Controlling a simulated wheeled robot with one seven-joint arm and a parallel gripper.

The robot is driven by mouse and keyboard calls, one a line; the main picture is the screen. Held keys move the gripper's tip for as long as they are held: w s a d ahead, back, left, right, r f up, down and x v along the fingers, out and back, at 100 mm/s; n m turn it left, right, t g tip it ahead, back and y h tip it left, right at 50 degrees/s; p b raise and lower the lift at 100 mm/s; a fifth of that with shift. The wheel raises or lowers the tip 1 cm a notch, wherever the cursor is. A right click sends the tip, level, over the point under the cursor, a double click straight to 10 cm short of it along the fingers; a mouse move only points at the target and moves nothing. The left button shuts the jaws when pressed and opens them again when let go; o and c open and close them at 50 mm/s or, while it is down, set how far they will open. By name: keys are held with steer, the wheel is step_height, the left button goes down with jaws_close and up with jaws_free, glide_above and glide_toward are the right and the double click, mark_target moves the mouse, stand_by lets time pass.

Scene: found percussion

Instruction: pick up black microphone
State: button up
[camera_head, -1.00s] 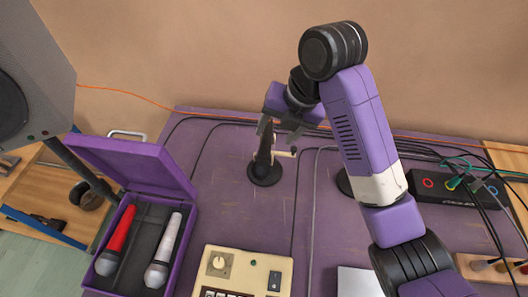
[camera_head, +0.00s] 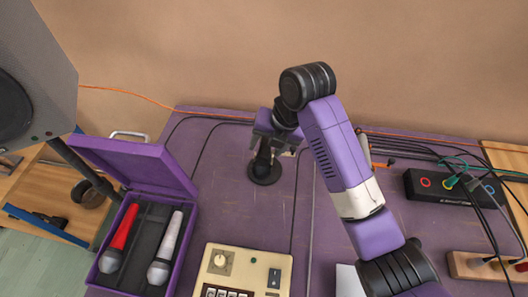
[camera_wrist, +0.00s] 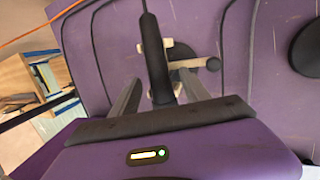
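The black microphone (camera_wrist: 155,55) stands roughly upright on a small desk stand with a round black base (camera_head: 265,172). My gripper (camera_head: 268,146) is low over the stand at the back middle of the purple table. In the wrist view, my gripper's two grey fingers (camera_wrist: 160,92) are spread, one on each side of the microphone, with visible gaps. The gripper is open. My gripper hides part of the microphone in the head view, and its lower end is hidden behind the gripper body in the wrist view.
An open purple case (camera_head: 186,232) at the left holds a red and a white microphone. A cream drum machine (camera_head: 235,262) is at the front. A black box (camera_head: 430,188) with cables sits right. A dark round base (camera_wrist: 308,48) lies beside my gripper.

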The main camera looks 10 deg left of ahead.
jaws_close()
steer(key=shift+r, duration=0.1)
